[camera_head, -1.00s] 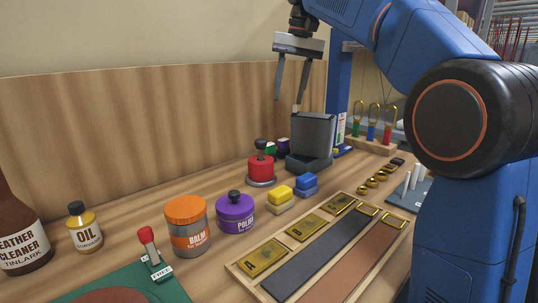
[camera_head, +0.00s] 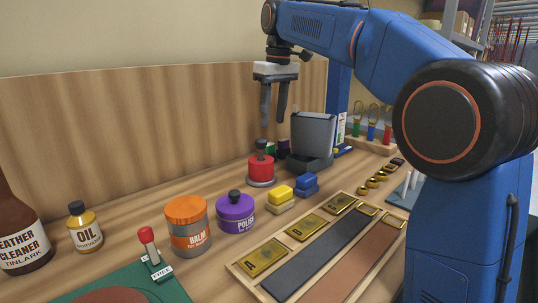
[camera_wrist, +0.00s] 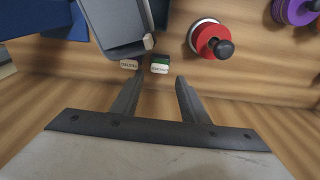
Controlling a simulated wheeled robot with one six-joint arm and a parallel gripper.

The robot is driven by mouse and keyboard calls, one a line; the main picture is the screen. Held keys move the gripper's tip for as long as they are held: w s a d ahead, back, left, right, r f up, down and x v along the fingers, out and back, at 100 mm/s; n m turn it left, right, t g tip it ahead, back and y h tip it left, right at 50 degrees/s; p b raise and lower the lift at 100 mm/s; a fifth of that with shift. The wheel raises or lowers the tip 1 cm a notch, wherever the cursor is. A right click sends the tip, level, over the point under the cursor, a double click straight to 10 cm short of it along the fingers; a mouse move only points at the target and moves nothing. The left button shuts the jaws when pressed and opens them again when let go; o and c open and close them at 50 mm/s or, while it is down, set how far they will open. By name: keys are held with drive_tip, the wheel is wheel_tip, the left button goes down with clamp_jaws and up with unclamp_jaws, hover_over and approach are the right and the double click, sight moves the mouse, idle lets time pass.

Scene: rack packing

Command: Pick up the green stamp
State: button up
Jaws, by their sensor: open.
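The green stamp (camera_head: 270,148) is a small block with a white label, standing at the back of the bench behind the red round tin. In the wrist view the green stamp (camera_wrist: 160,66) lies just beyond my fingertips, between their lines. My gripper (camera_head: 273,122) is open and empty, pointing down above the stamp area. In the wrist view its two fingers (camera_wrist: 156,82) are spread apart. A dark purple stamp (camera_head: 283,147) with a white label stands close on the green stamp's right, and to its left in the wrist view (camera_wrist: 129,64).
A red tin (camera_head: 261,168) with a black knob stands in front. A purple polish jar (camera_head: 235,214) and yellow and blue blocks (camera_head: 306,185) are nearer. The wooden back panel (camera_head: 130,130) is behind.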

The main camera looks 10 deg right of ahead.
sight(270, 143)
drive_tip(key=f, duration=0.7)
drive_tip(key=w+f, duration=0.1)
drive_tip(key=f, duration=0.3)
drive_tip(key=shift+a+f, duration=0.15)
drive_tip(key=shift+a, duration=0.25)
drive_tip(key=shift+c, duration=0.3)
drive_tip(key=c, duration=0.6)
